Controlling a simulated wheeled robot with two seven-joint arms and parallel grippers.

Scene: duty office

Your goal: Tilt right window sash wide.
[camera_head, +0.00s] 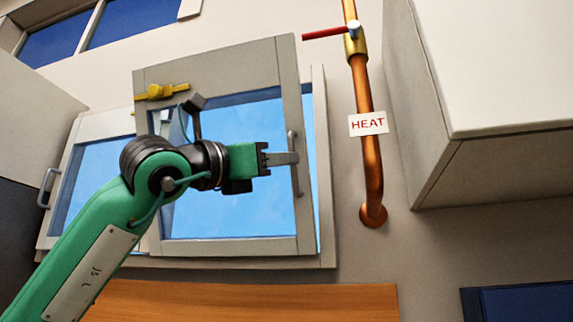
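The right window sash (224,68) is a pale grey frame with blue glass. Its top leans out from the window frame (325,190) into the room, while its bottom stays close to the sill. A grey upright handle (298,184) is on its right side. My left gripper (289,158) is at the middle of this handle, its fingers pointing right and appearing closed around it; the far finger is hidden. My green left arm crosses in front of the glass. My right gripper is not in view.
The left sash (54,198) has its own handle (44,188). A yellow fitting (160,91) is at the right sash's upper left. A copper pipe (366,165) with a red-levered valve and HEAT sign (368,123) runs close on the right, beside a wall cabinet (490,70). A wooden surface (250,302) lies below.

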